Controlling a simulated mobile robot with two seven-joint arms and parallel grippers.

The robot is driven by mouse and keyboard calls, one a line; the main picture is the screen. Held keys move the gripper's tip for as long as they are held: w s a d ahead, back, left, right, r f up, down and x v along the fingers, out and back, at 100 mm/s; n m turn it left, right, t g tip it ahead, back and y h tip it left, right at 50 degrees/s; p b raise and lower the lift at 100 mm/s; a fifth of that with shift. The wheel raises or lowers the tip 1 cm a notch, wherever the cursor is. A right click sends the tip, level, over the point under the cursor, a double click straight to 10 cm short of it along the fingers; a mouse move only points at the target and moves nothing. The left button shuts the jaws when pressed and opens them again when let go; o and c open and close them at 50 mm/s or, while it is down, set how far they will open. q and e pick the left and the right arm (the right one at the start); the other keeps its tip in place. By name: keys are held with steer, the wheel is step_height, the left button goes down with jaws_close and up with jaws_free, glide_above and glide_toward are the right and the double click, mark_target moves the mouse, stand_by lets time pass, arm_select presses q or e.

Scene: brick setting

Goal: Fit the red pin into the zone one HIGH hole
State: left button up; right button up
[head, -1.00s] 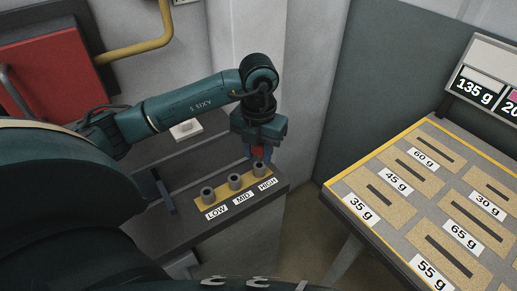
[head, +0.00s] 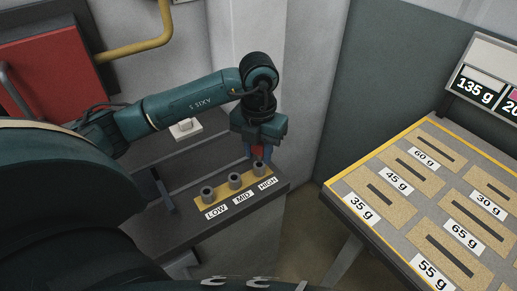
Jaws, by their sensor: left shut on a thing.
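My left gripper (head: 258,150) points down over the right end of the row of holes and is shut on the red pin (head: 258,153). Only a small red part of the pin shows between the fingers. The HIGH hole (head: 259,169) is a dark round socket just below the gripper, at the right end of the yellow strip. The MID hole (head: 235,181) and LOW hole (head: 208,193) stand to its left. I cannot tell whether the pin's lower end touches or enters the HIGH socket. My right gripper is not in view.
The sockets stand on a dark bench (head: 190,232) with a wall close behind. A white block (head: 185,130) lies behind my left forearm. A table with weight-labelled slots (head: 415,205) stands at the right, with a gap between it and the bench.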

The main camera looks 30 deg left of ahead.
mark_target(258, 161)
arm_select(q)
steer(key=shift+f, duration=0.15)
steer(key=shift+f+b, duration=1.7)
steer(key=shift+f, duration=0.2)
steer(key=o, duration=1.6)
steer(key=shift+c, duration=0.2)
steer(key=shift+r, duration=0.1)
steer(key=shift+r+p, duration=2.25)
steer(key=shift+r, duration=0.75)
